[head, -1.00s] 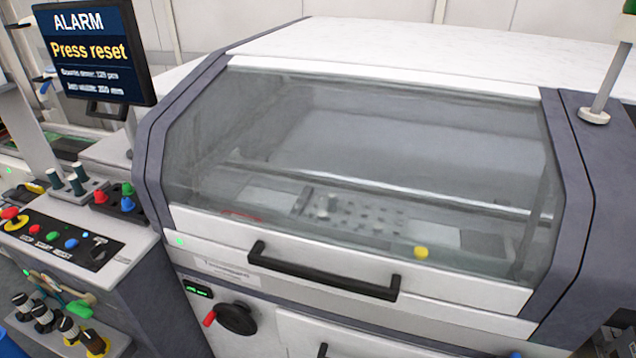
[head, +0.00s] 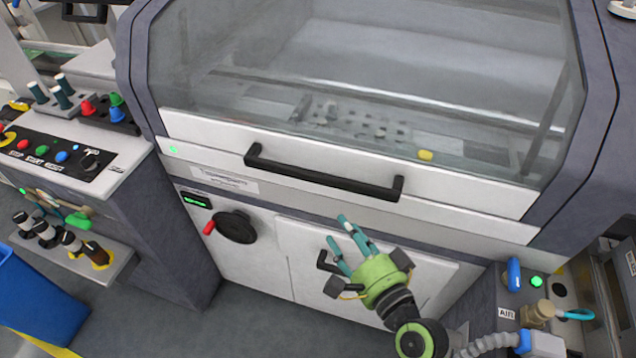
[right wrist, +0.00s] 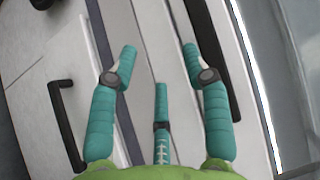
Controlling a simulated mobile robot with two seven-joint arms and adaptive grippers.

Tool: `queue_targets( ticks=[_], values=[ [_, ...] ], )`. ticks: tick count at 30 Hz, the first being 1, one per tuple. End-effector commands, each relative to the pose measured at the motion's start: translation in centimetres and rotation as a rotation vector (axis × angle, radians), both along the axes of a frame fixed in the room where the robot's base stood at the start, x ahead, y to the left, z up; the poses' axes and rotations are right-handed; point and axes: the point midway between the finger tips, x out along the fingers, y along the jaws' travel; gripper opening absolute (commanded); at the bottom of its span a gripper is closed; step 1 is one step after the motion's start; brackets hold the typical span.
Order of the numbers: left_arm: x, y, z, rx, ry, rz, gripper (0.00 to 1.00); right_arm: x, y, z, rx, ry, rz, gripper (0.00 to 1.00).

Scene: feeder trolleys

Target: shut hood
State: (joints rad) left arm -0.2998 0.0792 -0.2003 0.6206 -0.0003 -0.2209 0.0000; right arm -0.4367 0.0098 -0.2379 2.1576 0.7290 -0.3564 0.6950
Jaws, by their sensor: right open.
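The hood (head: 330,175) is a clear window panel with a white front bar and a long black handle (head: 322,178). It lies down over the machine, its bar along the white front below; I cannot tell whether it is latched. My right gripper (head: 339,230) has teal fingers, is open and empty, and is just below the handle's right part, before the lower door. In the right wrist view the open fingers (right wrist: 160,62) point at the front, with the hood handle (right wrist: 212,65) close by at the right. My left gripper is not in view.
The lower door has its own black handle (head: 326,262), beside my right gripper. A dark knob with a red grip (head: 235,227) sits left of it. A button panel (head: 55,150) stands at the left, and an AIR unit (head: 512,300) at the lower right.

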Motion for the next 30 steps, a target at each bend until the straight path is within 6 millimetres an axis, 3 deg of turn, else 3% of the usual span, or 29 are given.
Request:
queue_targets(
  ticks=[1, 3, 6, 11, 21, 30],
  values=[
    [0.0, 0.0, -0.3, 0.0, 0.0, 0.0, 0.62, -0.2, 0.0, 1.7, 0.044, -0.023, 0.001, 0.48],
    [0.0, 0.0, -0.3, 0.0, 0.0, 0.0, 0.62, -0.3, 0.0, 3.2, 0.082, -0.039, 0.003, 0.48],
    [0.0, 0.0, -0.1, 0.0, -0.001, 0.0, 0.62, 0.0, 0.2, 4.1, 0.102, -0.049, 0.004, 0.48],
    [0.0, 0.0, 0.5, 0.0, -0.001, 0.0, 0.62, 1.9, 1.1, 4.3, 0.102, -0.05, 0.003, 0.48],
    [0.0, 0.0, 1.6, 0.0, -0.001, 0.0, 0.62, 7.9, 4.2, 4.2, 0.099, -0.049, 0.003, 0.48],
    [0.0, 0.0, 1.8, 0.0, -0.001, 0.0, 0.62, 10.3, 5.4, 4.0, 0.096, -0.049, 0.003, 0.48]
  ],
)
